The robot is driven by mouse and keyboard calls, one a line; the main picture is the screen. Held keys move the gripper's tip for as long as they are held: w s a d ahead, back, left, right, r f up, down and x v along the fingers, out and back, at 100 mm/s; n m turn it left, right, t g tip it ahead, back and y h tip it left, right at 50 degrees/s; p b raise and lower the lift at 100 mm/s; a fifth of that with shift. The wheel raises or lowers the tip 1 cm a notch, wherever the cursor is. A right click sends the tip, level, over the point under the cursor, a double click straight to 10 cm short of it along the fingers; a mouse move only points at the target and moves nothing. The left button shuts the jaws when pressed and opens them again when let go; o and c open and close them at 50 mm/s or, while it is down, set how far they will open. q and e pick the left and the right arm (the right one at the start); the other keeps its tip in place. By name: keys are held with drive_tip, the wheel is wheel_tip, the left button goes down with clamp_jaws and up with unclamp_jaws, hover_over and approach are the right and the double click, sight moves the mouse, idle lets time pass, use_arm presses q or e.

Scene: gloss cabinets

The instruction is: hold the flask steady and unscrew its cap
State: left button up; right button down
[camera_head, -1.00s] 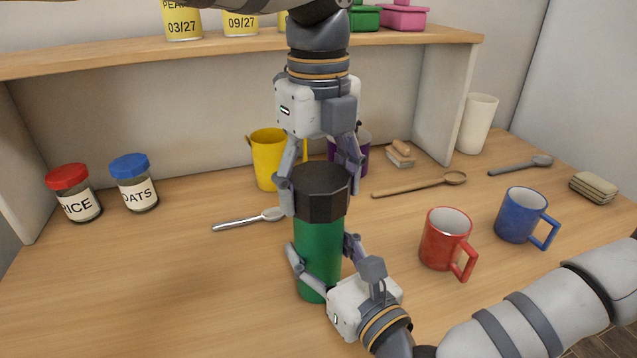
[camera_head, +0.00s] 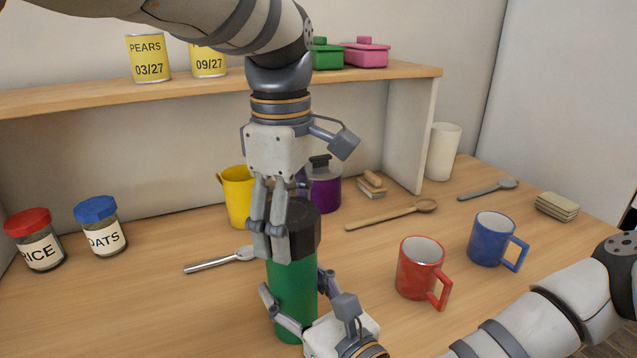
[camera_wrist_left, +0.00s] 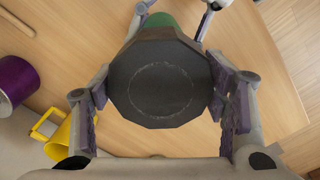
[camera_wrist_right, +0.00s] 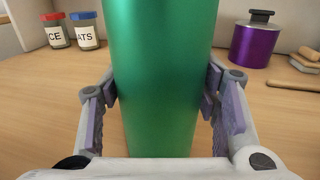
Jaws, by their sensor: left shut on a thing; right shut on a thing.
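The green flask (camera_head: 291,298) stands upright on the wooden counter, with a black faceted cap (camera_head: 304,234) on top. My left gripper (camera_head: 269,243) comes down from above and is shut on the cap; in the left wrist view the cap (camera_wrist_left: 160,80) sits between its two fingers. My right gripper (camera_head: 299,312) reaches in low from the right and is shut on the flask body; in the right wrist view the green body (camera_wrist_right: 165,80) fills the space between its fingers. The cap sits against the body, and its thread is hidden.
A red mug (camera_head: 420,272) and a blue mug (camera_head: 490,240) stand to the right. A yellow mug (camera_head: 237,205) and a purple pot (camera_head: 325,188) are behind the flask. A metal spoon (camera_head: 215,262) lies to the left. A shelf (camera_head: 385,75) runs along the back.

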use_arm(q)
drive_tip(key=shift+a+r, duration=0.1)
idle(0.5)
drive_tip(key=shift+r, duration=0.15)
drive_tip(key=shift+w+r, duration=0.1)
drive_tip(key=shift+r, duration=0.95)
drive_tip(key=shift+r, duration=0.1)
wheel_tip(320, 180, up, 4)
drive_tip(key=shift+f, duration=0.2)
use_arm(e)
drive_tip(key=shift+c, duration=2.4)
unclamp_jaws()
drive_tip(key=shift+s, duration=0.1)
